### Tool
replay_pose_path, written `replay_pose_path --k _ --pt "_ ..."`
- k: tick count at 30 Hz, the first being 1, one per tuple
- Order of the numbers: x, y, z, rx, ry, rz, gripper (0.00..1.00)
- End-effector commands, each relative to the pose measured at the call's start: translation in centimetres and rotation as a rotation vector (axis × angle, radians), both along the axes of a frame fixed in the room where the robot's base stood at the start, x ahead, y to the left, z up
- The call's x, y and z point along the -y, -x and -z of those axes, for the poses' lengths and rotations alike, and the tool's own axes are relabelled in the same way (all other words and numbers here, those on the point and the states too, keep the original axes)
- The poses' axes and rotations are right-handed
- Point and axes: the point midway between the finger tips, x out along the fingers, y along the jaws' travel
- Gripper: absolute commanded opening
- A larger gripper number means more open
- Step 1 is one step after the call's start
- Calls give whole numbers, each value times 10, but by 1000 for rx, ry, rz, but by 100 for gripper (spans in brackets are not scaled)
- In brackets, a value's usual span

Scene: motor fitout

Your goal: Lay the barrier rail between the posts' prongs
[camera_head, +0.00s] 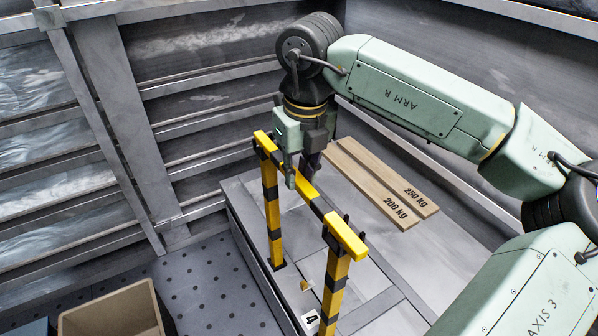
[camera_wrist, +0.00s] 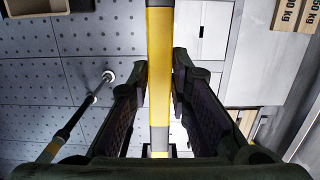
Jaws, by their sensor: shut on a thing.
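The yellow and black barrier rail (camera_head: 345,236) spans the tops of two striped posts, the far post (camera_head: 273,212) and the near post (camera_head: 335,285). It also runs up the middle of the wrist view (camera_wrist: 160,65). Small dark prongs stand up beside the rail at both post tops. The rail's ends lie over the post tops, between the prongs as far as I can see; I cannot tell whether it touches the seats. My gripper (camera_head: 298,180) points down and is shut on the rail near mid-length. In the wrist view its fingers (camera_wrist: 159,95) flank the rail.
The posts stand on a grey platform (camera_head: 240,205). Two wooden planks marked 200 kg (camera_head: 370,188) and 250 kg (camera_head: 390,175) lie to the right. An open tan bin (camera_head: 115,308) sits at lower left on dotted flooring. Ribbed metal walls close in behind.

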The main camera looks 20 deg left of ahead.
Motion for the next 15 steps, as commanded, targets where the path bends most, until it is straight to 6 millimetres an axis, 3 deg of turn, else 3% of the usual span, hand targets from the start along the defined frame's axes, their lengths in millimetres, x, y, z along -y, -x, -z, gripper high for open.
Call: replay_pose_path --k 15 --pt "0 0 3 1 -1 0 0"
